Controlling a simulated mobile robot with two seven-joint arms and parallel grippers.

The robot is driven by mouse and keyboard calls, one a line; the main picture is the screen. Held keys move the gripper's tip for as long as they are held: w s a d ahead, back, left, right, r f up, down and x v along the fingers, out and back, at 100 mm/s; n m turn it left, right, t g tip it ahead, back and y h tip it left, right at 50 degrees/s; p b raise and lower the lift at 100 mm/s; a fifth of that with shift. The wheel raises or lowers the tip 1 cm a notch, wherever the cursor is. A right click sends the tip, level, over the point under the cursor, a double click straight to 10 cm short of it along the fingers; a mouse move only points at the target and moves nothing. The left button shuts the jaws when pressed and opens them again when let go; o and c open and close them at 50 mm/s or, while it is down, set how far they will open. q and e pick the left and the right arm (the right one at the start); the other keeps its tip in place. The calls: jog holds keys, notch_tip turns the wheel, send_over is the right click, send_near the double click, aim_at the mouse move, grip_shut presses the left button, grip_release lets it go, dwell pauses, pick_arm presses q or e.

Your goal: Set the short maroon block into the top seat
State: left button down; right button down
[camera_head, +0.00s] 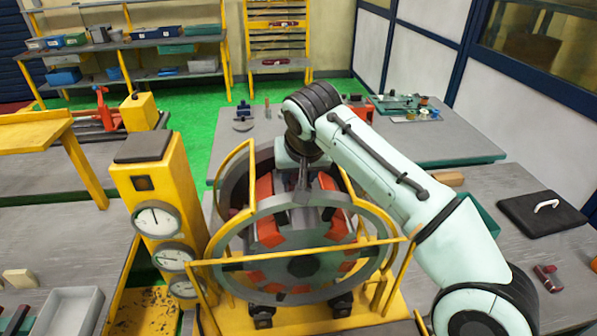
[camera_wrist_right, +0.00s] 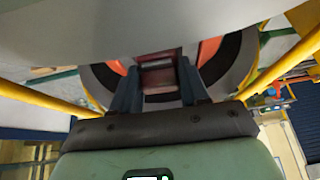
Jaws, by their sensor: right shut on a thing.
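The stator (camera_head: 290,225) is a large grey ring with orange-red segments inside, standing upright in a yellow frame. My right gripper (camera_head: 303,188) reaches down at the top of the ring. In the right wrist view, my right gripper (camera_wrist_right: 160,78) is shut on the short maroon block (camera_wrist_right: 160,74), which sits between its two fingers. The ring with orange segments (camera_wrist_right: 215,62) lies just behind the block there. In the head view the block is hard to make out, and I cannot tell whether it touches the top seat. My left gripper is not in view.
A yellow post with dials (camera_head: 156,215) stands close left of the stator. A yellow rail (camera_head: 300,257) crosses its front. Another dark red piece (camera_head: 548,278) lies on the right table, near a black pad (camera_head: 541,213). A grey tray (camera_head: 72,312) is at lower left.

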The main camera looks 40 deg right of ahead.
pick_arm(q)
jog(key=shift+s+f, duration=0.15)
pick_arm(e)
jog(key=shift+f, duration=0.2)
jog(key=shift+c, duration=2.4)
grip_release()
jog(key=shift+a, duration=0.1)
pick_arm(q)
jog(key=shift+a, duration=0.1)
pick_arm(e)
jog(key=shift+f, duration=0.15)
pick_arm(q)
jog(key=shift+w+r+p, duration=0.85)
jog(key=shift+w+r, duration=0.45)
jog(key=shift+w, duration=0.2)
pick_arm(e)
jog(key=v, duration=1.4)
